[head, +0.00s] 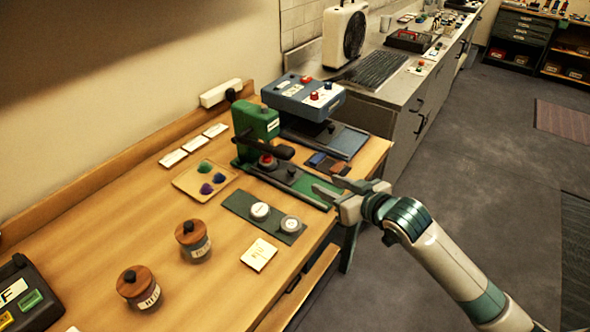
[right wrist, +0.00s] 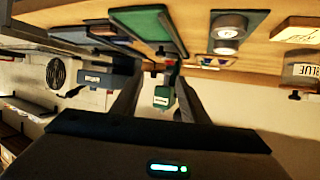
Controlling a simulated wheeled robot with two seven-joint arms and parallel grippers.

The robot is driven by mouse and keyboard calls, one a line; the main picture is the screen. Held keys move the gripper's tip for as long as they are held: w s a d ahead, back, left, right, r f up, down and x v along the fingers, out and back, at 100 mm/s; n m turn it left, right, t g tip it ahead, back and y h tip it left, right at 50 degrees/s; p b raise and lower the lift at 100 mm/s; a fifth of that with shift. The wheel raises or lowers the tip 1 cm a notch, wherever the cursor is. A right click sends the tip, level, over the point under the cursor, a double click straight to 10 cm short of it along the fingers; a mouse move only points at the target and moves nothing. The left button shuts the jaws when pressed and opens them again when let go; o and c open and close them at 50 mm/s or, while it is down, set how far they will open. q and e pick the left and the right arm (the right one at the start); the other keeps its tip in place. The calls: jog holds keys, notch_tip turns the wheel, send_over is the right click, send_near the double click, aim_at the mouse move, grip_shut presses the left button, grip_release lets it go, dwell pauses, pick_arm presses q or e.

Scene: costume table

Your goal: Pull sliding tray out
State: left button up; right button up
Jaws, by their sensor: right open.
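The green press (head: 256,130) stands on the wooden table, with a red button and a dark lever. Its low base runs toward the table's front edge and ends in a green sliding tray (head: 312,190). A flat green panel, which looks like this tray, shows in the right wrist view (right wrist: 150,24). My right gripper (head: 326,189) is open at the tray's front end, near the table edge. Its fingers also show in the right wrist view (right wrist: 158,92) with nothing held between them. I cannot tell whether a finger touches the tray. My left gripper is not in view.
A blue machine (head: 303,97) on a dark base stands behind the press. A dark mat (head: 240,203) with two round pieces lies nearer. A card (head: 259,254), two wooden-lidded jars (head: 193,240) and a palette (head: 190,181) sit on the table. Floor right of the table is clear.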

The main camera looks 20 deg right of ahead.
aim_at(293, 169)
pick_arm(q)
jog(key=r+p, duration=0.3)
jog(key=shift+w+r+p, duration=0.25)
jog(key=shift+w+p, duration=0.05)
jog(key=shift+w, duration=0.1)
pick_arm(e)
jog(key=x, duration=1.7)
jog(key=shift+w+a+f, duration=0.1)
jog(key=shift+w+f, duration=0.1)
jog(key=shift+f, duration=0.05)
grip_shut()
